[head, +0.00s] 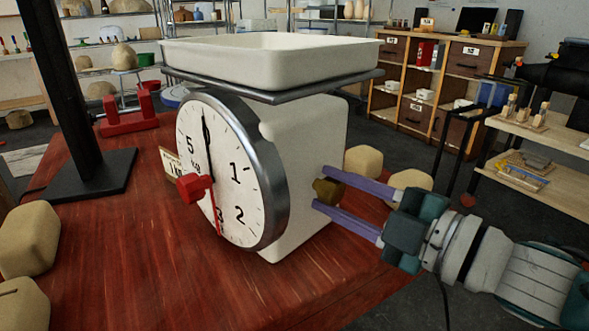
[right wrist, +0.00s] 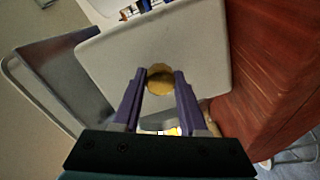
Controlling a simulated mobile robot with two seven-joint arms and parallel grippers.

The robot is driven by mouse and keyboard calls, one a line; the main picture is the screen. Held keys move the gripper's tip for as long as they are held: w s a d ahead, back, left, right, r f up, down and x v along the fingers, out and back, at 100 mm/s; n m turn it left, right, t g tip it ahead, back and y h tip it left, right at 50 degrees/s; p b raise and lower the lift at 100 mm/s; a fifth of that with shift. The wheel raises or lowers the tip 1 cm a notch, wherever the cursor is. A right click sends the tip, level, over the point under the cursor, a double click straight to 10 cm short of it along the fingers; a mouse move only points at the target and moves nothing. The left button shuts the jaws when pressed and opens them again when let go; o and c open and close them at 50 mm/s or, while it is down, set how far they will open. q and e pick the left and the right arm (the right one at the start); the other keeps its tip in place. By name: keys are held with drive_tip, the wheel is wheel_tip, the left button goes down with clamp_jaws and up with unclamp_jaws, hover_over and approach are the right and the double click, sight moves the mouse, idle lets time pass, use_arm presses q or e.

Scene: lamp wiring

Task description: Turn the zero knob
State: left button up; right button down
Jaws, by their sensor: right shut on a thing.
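A white kitchen scale (head: 305,140) stands on the red table with a white tray pan (head: 270,62) on top. Its round dial (head: 218,170) faces left, with a black hand pointing up near the top and a red hand pointing down toward the 3. A brass zero knob (head: 326,191) sticks out of the scale's right side. My right gripper (head: 318,188) has its purple fingers on either side of the knob, shut on it. In the right wrist view the round brass knob (right wrist: 160,79) sits between the fingertips against the white housing. My left gripper is not in view.
The red wooden table (head: 150,270) has clear room in front of the scale. A black post on a base (head: 90,175) stands at left. Pale rounded blocks (head: 28,238) lie at the left edge, and others (head: 363,161) are behind the scale. A red device (head: 128,118) is at the back.

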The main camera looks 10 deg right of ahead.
drive_tip(key=shift+c, duration=2.2)
unclamp_jaws()
drive_tip(key=shift+s+d, duration=0.15)
drive_tip(key=shift+s, duration=0.05)
drive_tip(key=p+v, duration=0.1)
drive_tip(key=v, duration=0.8)
drive_tip(key=shift+s, duration=0.15)
drive_tip(key=shift+d, duration=0.15)
